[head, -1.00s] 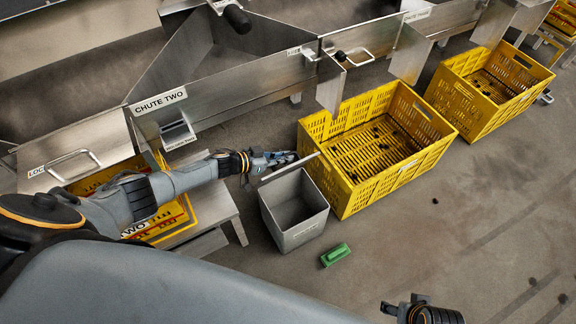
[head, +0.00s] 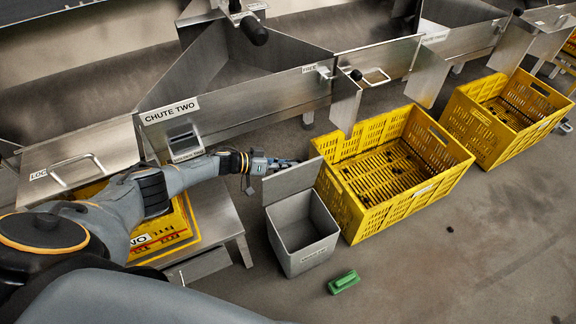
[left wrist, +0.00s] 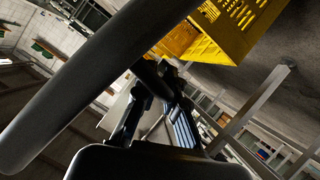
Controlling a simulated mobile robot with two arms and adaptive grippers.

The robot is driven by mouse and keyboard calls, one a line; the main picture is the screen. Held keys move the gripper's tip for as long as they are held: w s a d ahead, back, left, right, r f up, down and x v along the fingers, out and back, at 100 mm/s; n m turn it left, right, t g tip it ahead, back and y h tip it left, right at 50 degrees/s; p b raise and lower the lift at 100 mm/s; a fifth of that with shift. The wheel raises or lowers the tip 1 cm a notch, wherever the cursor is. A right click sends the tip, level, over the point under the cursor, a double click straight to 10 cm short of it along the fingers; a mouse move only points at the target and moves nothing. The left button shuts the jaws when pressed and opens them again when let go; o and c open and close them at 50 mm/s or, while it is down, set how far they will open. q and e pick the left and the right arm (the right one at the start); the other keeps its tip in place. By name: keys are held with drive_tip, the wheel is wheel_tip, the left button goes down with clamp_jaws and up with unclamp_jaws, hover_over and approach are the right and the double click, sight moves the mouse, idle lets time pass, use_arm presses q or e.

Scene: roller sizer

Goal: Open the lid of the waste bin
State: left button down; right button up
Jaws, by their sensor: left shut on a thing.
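The grey waste bin (head: 304,258) stands on the floor, its inside showing from above. Its grey lid (head: 289,184) stands up along the back edge, so the bin is open. My left gripper (head: 287,163) is at the lid's upper edge and is shut on it; the fingertips are small and partly hidden in the head view. In the left wrist view the dark fingers (left wrist: 153,108) show, but their contact with the lid is hard to make out. My right gripper is not in view.
A yellow crate (head: 408,208) with dark bits inside stands close to the right of the bin, and another (head: 478,137) stands farther right. A green block (head: 344,282) lies in front of the bin. Metal chutes (head: 235,110) run behind. The floor at right is mostly clear.

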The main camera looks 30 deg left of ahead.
use_arm(q)
drive_tip(key=c, duration=1.7)
unclamp_jaws()
drive_tip(key=shift+r, duration=0.1)
